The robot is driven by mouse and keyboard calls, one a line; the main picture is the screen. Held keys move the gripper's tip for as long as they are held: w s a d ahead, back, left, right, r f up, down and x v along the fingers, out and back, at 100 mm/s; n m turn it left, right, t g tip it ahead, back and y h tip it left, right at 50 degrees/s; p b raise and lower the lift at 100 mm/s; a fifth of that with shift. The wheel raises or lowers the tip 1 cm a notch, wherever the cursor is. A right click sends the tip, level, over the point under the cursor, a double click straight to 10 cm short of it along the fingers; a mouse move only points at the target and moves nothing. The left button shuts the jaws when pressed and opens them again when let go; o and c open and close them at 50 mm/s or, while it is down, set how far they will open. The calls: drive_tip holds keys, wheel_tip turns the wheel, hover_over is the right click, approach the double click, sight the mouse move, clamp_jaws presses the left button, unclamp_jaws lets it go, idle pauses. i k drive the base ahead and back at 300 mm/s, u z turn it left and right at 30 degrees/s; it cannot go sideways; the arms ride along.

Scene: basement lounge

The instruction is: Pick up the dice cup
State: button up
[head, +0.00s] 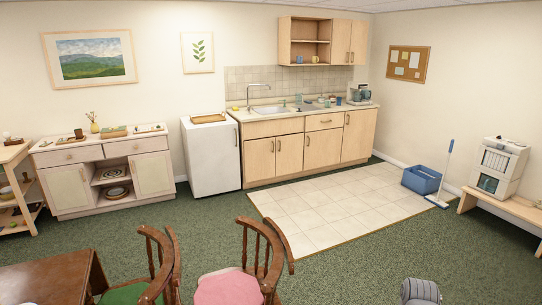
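I cannot make out a dice cup for certain. A small dark brown upright item (78,133) stands on top of the pale sideboard (70,158) at the left; it is too small to tell whether it is the cup. My gripper's fingers do not show in the head view. Only a grey rounded part, apparently of my arm, shows at the bottom edge, right of the middle, over the carpet, far from the sideboard.
Wooden chairs with a green seat (128,294) and a pink seat (228,288) stand in front, beside a dark table (52,280). A white fridge (211,160) and kitchen counter (281,158) line the back. A blue bin (421,181) stands right. Carpet and tiles between are clear.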

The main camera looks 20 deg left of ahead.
sight(79, 133)
drive_tip(key=u, duration=0.05)
drive_tip(key=i, duration=4.65)
drive_tip(key=u, duration=1.45)
